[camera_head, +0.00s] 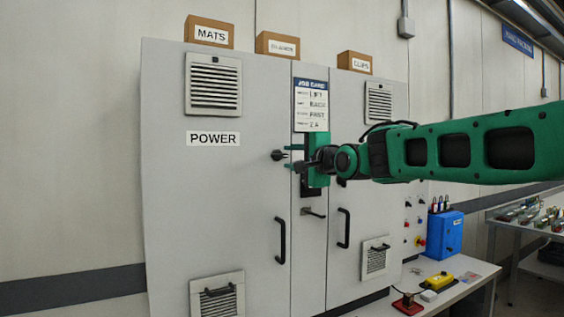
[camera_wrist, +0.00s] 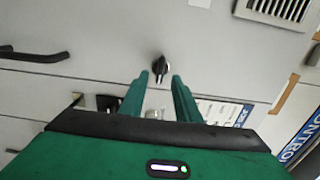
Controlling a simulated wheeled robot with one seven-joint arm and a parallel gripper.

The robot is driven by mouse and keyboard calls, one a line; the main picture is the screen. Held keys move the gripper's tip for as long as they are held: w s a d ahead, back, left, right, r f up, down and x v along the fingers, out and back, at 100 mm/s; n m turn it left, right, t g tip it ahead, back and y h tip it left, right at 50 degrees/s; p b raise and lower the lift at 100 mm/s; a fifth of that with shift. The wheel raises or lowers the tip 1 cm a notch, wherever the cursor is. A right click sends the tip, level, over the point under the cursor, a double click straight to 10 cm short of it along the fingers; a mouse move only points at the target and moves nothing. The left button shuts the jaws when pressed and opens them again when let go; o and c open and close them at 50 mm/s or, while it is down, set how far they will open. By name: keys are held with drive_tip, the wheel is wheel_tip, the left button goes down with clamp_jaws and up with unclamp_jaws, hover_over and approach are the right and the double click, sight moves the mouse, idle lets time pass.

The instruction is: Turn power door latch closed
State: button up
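The grey cabinet's left door (camera_head: 200,200) carries a POWER label (camera_head: 213,139). A small black latch knob (camera_head: 278,155) sits near that door's right edge. In the wrist view the knob (camera_wrist: 160,68) has its pointer roughly up and down in the picture. My gripper (camera_head: 291,156) is open and empty, its green fingers pointing at the door. In the wrist view the fingertips (camera_wrist: 159,77) lie on either side of the knob, which appears just beyond them. I cannot tell the exact gap. The door looks flush with the cabinet front.
Black pull handles (camera_head: 280,240) (camera_head: 344,228) and a lever (camera_head: 313,212) stick out below my gripper. A job card (camera_head: 311,105) hangs above it. Boxes (camera_head: 209,32) stand on the cabinet. At right are a blue box (camera_head: 445,234) and a bench (camera_head: 455,294).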

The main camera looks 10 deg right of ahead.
sight(281, 157)
drive_tip(key=shift+x, duration=2.8)
clamp_jaws()
